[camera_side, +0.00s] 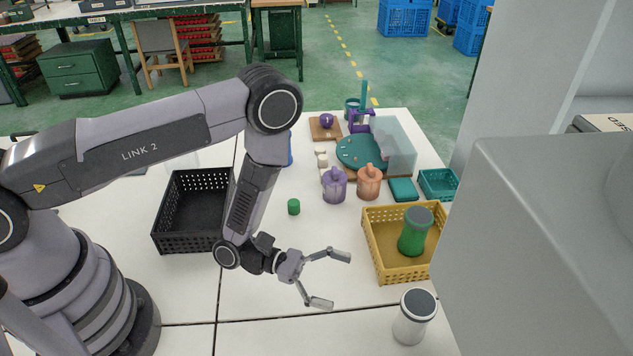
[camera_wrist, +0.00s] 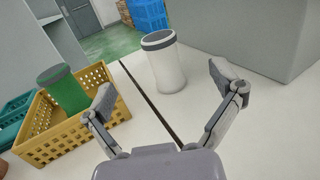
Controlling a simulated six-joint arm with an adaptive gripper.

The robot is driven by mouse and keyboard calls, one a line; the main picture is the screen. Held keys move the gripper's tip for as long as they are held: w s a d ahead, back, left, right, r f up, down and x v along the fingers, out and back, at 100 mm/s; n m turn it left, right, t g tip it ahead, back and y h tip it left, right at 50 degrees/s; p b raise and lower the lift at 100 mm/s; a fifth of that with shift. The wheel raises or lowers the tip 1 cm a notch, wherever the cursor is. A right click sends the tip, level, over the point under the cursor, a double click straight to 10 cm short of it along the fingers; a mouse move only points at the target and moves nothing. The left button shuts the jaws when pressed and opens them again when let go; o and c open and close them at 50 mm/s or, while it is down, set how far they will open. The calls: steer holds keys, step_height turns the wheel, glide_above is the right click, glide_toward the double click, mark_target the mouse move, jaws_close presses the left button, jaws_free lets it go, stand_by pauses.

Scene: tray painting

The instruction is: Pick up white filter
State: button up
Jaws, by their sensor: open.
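The white filter (camera_side: 414,318) is a white cylinder with a dark grey rim on top. It stands upright on the white table near the front right in the side view. It also shows in the wrist view (camera_wrist: 166,66), ahead of my gripper and between the lines of its fingers. My gripper (camera_side: 334,279) is open and empty, low over the table to the left of the filter, with a gap between them. In the wrist view both fingers (camera_wrist: 172,92) are spread wide and touch nothing.
A yellow crate (camera_side: 379,270) holding a green filter (camera_side: 415,232) stands just behind the white filter. A large grey block (camera_side: 540,240) rises to the right. A black crate (camera_side: 190,240), a small green cap (camera_side: 293,207), and purple (camera_side: 334,187) and orange (camera_side: 369,183) bottles stand farther back.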

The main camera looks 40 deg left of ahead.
mark_target(420, 302)
steer(key=shift+f+t, duration=0.3)
steer(key=shift+f, duration=0.3)
steer(key=x, duration=1.3)
steer(key=shift+w+d+f, duration=0.2)
steer(key=shift+d+f, duration=0.05)
steer(key=shift+f, duration=0.05)
steer(key=shift+c, duration=0.2)
steer(key=c, duration=1.2)
steer(key=shift+c, duration=0.5)
steer(key=shift+r, duration=0.15)
